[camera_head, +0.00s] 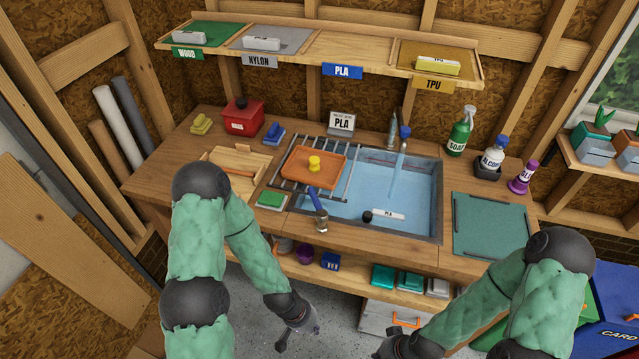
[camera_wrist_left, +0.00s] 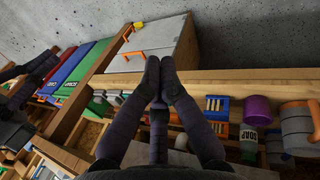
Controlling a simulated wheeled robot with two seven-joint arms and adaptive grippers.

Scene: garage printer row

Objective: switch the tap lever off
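A blue lever (camera_head: 314,195) on a silver base (camera_head: 321,221) stands at the front edge of the sink and leans back to the left; I take it for the tap lever. The tap (camera_head: 404,132), silver with a blue top, stands at the back of the sink. A stream of water (camera_head: 397,175) falls from it into the basin (camera_head: 345,205). My left gripper (camera_head: 299,337) is below the counter's front edge, lower than the lever and apart from it. My right gripper (camera_head: 398,347) is low, partly cut off.
An orange tray (camera_head: 313,168) with a yellow object sits on the rack left of the basin. A green sponge (camera_head: 271,200) lies near the lever. The counter's front edge (camera_head: 370,241) and a lower shelf (camera_head: 345,277) with several items are close to my left gripper.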

